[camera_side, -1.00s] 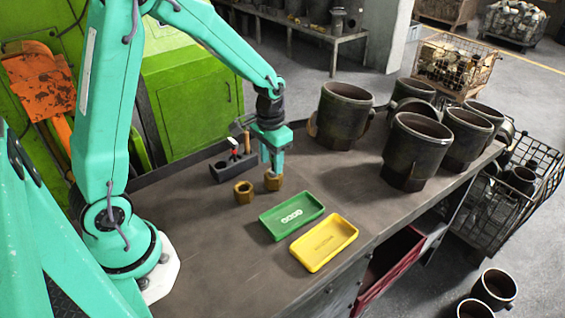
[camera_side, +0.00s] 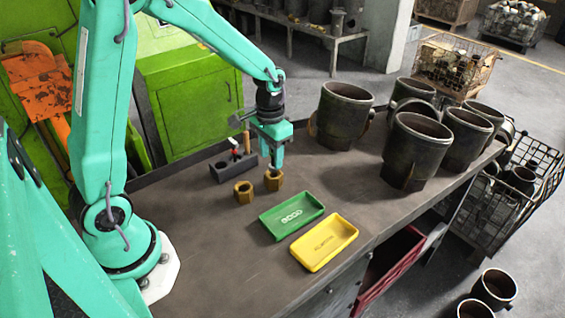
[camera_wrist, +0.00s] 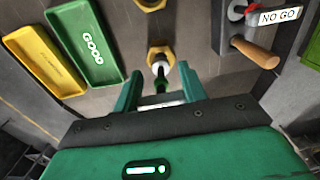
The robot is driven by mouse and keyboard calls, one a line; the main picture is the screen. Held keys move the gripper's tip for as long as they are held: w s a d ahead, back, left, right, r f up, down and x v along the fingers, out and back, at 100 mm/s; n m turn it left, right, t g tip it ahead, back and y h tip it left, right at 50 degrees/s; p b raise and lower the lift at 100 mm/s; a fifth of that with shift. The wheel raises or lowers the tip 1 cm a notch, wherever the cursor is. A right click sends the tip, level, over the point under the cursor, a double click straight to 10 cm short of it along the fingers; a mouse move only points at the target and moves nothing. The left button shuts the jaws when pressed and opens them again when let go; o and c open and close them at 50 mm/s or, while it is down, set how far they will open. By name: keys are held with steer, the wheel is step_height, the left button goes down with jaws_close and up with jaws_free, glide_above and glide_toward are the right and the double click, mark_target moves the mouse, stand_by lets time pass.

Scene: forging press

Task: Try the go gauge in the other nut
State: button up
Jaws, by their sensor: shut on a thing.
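My gripper (camera_side: 276,160) is shut on the go gauge (camera_wrist: 160,84), which has a green band and a pale metal part. It is over the right-hand brass nut (camera_side: 274,182), which also shows in the wrist view (camera_wrist: 154,53). The gauge's far end is at this nut's hole; I cannot tell how deep it sits. The other brass nut (camera_side: 243,192) lies just to the left on the bench, its hole up; its edge shows in the wrist view (camera_wrist: 150,4). The green tray (camera_side: 268,226), marked GOOD, and the yellow tray (camera_side: 305,262) look empty.
A dark rack (camera_side: 219,173) behind the nuts holds a red tool tagged NO GO (camera_wrist: 279,16) and a wooden-handled tool (camera_wrist: 255,53). Large dark metal sleeves (camera_side: 343,112) stand on the bench's right part.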

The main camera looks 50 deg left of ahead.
steer(key=shift+r, duration=0.15)
steer(key=shift+r, duration=1.95)
